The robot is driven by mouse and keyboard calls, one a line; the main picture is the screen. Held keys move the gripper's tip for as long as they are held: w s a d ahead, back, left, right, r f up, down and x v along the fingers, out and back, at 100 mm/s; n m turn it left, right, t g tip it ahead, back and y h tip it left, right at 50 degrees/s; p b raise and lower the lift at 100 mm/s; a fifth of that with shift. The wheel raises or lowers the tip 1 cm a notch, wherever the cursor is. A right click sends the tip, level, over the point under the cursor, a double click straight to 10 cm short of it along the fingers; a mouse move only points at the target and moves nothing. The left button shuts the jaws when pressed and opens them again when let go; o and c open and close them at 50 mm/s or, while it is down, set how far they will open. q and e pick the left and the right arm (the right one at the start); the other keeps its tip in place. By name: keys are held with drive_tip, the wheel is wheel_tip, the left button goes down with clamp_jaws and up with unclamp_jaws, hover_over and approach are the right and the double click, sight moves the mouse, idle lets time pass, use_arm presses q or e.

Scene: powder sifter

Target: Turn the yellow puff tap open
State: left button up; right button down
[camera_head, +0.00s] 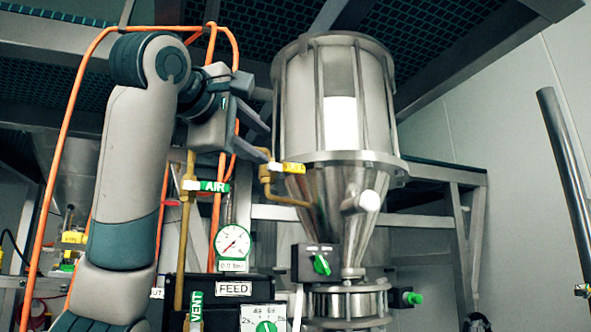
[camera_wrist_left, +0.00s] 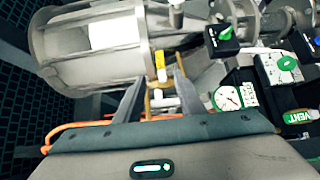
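The yellow puff tap (camera_head: 292,168) sits on a brass pipe that runs into the side of the steel cone. In the left wrist view the yellow tap handle (camera_wrist_left: 160,66) shows between and just beyond the fingertips, with a white part at its near end. My left gripper (camera_head: 267,143) is open and empty, just to the left of and slightly above the tap. In the left wrist view the two fingers (camera_wrist_left: 158,77) are spread wide, and neither is seen touching the tap. My right gripper is not in view.
A large hopper (camera_head: 341,95) with vertical ribs stands close right of my gripper. Below are the AIR label (camera_head: 214,186), a pressure gauge (camera_head: 232,242), a green knob (camera_head: 322,264) and the FEED panel (camera_head: 233,289). An orange hose (camera_head: 67,130) loops around my left arm.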

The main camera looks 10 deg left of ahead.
sight(293, 167)
use_arm(q)
drive_tip(key=w+d+p, duration=0.1)
drive_tip(key=w+p, duration=0.2)
drive_tip(key=w, duration=0.2)
drive_tip(key=w+d+p, duration=0.1)
drive_tip(key=w+p, duration=0.2)
drive_tip(key=w, duration=0.2)
drive_tip(key=w+d+p, duration=0.1)
drive_tip(key=w+p, duration=0.3)
drive_tip(key=w, duration=0.2)
drive_tip(key=shift+r, duration=0.1)
drive_tip(key=shift+w+d, duration=0.15)
drive_tip(key=shift+w, duration=0.4)
clamp_jaws()
